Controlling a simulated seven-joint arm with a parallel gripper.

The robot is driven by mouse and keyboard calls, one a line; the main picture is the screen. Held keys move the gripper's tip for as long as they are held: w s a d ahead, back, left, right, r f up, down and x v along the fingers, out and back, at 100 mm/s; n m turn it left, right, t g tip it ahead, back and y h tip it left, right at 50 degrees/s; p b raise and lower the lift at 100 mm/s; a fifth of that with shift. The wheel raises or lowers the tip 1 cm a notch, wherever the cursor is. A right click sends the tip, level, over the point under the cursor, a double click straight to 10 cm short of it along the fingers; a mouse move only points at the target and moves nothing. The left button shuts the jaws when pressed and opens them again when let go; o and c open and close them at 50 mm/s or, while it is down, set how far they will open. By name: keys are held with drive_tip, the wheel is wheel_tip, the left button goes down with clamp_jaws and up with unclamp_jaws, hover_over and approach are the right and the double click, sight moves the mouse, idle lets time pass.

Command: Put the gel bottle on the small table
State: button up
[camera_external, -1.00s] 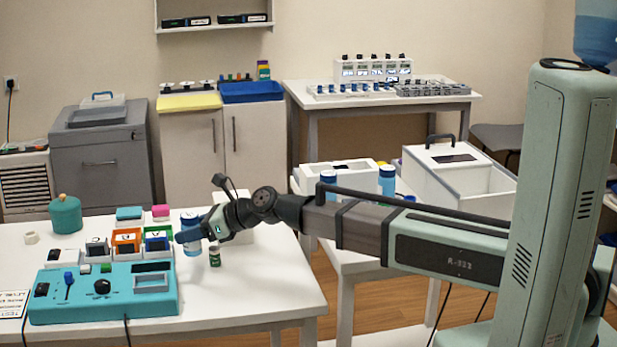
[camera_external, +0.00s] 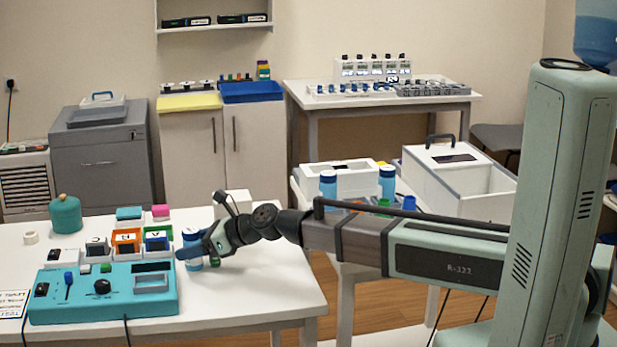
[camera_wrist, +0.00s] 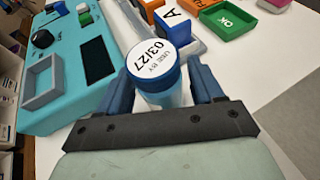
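A blue bottle with a white-topped cap marked "USE BY 03/27" (camera_wrist: 155,62) stands between the fingers of my gripper (camera_wrist: 162,92). In the external view, this blue bottle (camera_external: 191,238) is upright on the white table at left, partly behind my gripper (camera_external: 192,250). The fingers are apart, one on each side of the bottle; no firm contact is clear. A smaller white table (camera_external: 350,266) stands to the right, partly hidden by my arm. It holds similar blue bottles (camera_external: 328,183).
A turquoise control box (camera_external: 100,295) lies left of the bottle, with coloured blocks (camera_wrist: 230,20) behind. A teal jar (camera_external: 65,213) stands at the far left. A white case (camera_external: 450,180) occupies the smaller table's right part. The left table's front right (camera_external: 260,280) is clear.

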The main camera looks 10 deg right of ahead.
drive_tip(key=shift+o, duration=0.7)
drive_tip(key=shift+r, duration=0.15)
drive_tip(key=v, duration=1.2)
